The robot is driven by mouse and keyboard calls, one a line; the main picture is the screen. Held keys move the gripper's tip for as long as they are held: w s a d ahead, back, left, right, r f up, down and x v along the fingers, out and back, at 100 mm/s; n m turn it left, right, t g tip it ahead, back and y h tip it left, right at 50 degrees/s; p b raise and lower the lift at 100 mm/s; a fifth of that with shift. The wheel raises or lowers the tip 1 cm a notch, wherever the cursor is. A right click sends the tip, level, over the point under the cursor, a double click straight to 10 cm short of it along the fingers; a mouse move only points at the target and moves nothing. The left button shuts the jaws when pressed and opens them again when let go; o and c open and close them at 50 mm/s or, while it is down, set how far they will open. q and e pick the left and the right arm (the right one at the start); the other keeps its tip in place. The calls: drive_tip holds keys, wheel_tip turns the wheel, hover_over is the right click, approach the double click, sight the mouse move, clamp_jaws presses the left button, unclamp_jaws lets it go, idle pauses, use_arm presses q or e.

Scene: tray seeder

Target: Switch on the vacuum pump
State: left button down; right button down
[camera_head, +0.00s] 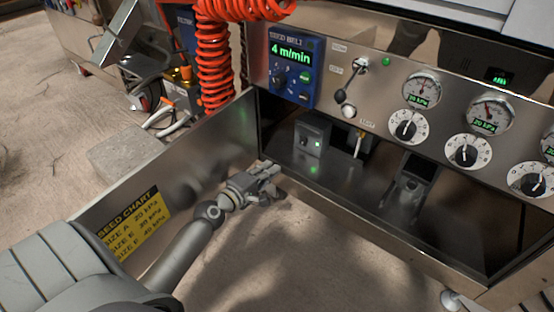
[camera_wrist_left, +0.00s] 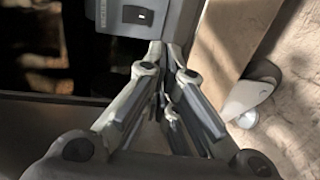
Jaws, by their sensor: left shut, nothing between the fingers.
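A small grey box (camera_head: 312,133) with a dark switch and a glowing green light stands inside the open compartment under the panel. I cannot read its label, so I cannot tell for sure that it is the vacuum pump's switch. A grey box with a dark rocker (camera_wrist_left: 137,14) bearing a white mark shows at the top of the left wrist view. My left gripper (camera_head: 272,171) is shut and empty, in front of the compartment's lower edge, below the box. In the left wrist view its fingers (camera_wrist_left: 163,58) are together, pointing toward the box. My right gripper is not in view.
A steel side panel (camera_head: 190,150) with a yellow seed chart (camera_head: 133,221) stands left of my arm. Above are a blue seed belt display (camera_head: 291,68), a lever (camera_head: 351,80) and several gauges and knobs. A dark device (camera_head: 408,190) sits further right in the compartment.

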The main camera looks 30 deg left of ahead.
use_arm(q)
drive_tip(key=shift+s+a+f, duration=0.1)
drive_tip(key=shift+s+f, duration=0.05)
drive_tip(key=shift+s, duration=1.15)
